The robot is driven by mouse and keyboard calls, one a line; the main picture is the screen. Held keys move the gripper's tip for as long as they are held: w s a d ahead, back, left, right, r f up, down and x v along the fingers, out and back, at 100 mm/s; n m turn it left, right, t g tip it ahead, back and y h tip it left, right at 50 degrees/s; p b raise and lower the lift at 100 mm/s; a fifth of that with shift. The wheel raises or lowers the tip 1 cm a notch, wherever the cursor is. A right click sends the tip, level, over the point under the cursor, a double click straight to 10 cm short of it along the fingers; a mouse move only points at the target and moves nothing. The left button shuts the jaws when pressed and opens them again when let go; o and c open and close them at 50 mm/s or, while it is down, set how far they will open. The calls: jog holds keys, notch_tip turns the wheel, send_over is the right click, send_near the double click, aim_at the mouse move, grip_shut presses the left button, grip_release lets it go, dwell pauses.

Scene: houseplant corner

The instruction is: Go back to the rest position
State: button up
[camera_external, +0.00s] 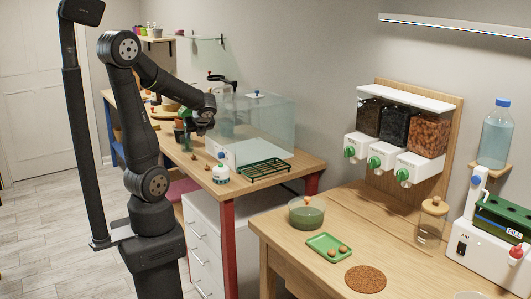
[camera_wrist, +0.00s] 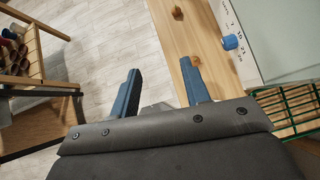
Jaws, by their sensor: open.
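My gripper (camera_wrist: 160,90) is open in the wrist view, its two blue-grey fingers spread wide with nothing between them. It hangs over the front edge of the back wooden table (camera_wrist: 218,78), with floor showing below the left finger. In the external view my arm reaches from its base toward the back table, and its wrist is bent down just left of the clear tank (camera_external: 268,122). The fingertips are hard to make out there against the clutter behind them.
Small brown balls (camera_wrist: 177,13) lie along the table edge near my gripper. The front table holds a green tray (camera_external: 328,241), a bowl (camera_external: 306,217) and a brown mat (camera_external: 366,279).

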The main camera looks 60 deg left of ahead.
jog(key=shift+w+d+m, duration=0.4)
jog(key=shift+w+d, duration=0.3)
jog(key=shift+w, duration=0.15)
jog(key=s+a+n+g, duration=0.1)
jog(key=s+a+n, duration=0.1)
jog(key=s+a, duration=0.25)
notch_tip(320, 180, down, 10)
jog(key=shift+s+d, duration=0.3)
jog(key=shift+s, duration=0.15)
dwell(0.3)
